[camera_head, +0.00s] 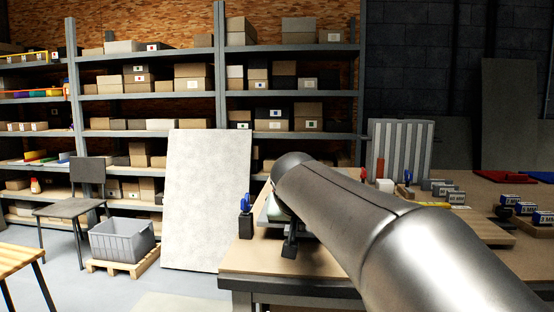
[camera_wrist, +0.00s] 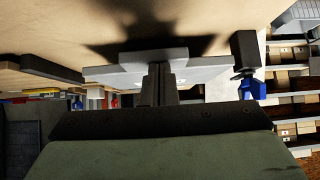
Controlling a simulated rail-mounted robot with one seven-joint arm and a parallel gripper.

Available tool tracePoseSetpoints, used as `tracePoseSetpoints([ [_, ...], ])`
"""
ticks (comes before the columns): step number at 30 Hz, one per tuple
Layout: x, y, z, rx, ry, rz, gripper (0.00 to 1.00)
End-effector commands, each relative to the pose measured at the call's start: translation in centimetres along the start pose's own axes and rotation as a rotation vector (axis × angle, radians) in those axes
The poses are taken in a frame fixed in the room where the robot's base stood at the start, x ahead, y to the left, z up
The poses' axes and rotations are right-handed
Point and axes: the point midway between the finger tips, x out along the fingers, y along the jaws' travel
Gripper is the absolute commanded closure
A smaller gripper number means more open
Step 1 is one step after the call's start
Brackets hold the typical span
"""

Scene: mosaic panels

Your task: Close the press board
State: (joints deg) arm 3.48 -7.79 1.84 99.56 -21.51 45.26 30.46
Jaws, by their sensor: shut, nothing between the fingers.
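My gripper (camera_wrist: 155,72) is shut and empty, with its fingertips in front of a pale grey flat piece (camera_wrist: 210,69) with a grey bar along it, which looks like the press board. I cannot tell whether the fingers touch it or how far open it stands. In the head view my gripper (camera_head: 289,250) is low over the near left part of the workbench (camera_head: 245,262). My arm hides most of the press board there.
A black holder with a blue-handled tool (camera_head: 246,218) stands close to the left of my gripper. Several small blue-and-white boxes (camera_head: 511,201) and a striped panel (camera_head: 400,150) are on the right. A large grey board (camera_head: 205,200) leans against the shelves.

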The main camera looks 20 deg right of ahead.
Motion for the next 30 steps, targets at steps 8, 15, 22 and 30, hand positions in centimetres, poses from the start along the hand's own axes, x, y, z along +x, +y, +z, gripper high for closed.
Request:
tracePoseSetpoints([
  [8,0.2,0.0,0.2,-0.001,-0.014,0.003,1.00],
  [15,-3.0,0.0,-3.1,0.001,-0.004,0.000,1.00],
  [22,-8.1,0.0,-3.2,0.000,0.003,-0.002,1.00],
  [30,-12.1,0.0,-3.3,0.000,0.001,0.000,1.00],
])
